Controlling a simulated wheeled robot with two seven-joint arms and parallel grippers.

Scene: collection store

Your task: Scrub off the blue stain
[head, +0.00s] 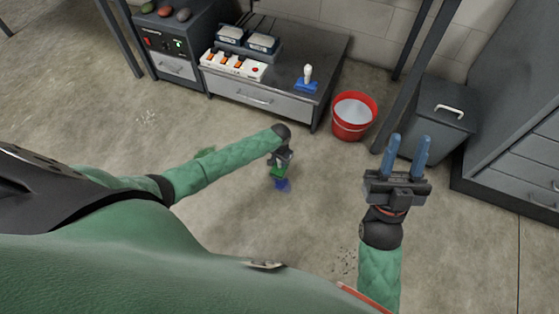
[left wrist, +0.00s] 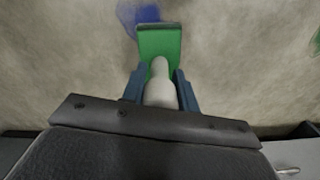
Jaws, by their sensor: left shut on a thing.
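The blue stain (head: 283,187) is a patch on the floor just below my left gripper (head: 280,163) in the head view. It also shows at the top of the left wrist view (left wrist: 128,14), partly behind the scrubber. My left gripper is shut on the white handle of a green scrubber (left wrist: 160,41). The scrubber's head is at the edge of the stain in the picture; I cannot tell whether it touches the floor. Another scrubber, with a blue base (head: 306,87) and white handle, stands on the low cabinet. My right gripper (head: 408,152) is open and empty.
A green stain (head: 205,153) lies on the floor left of the blue one, partly behind my left arm. Dark speckles (head: 148,118) mark the floor further left. A red bucket (head: 353,128) stands beside the low grey cabinet (head: 262,97). A grey lidded bin (head: 446,118) is at right.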

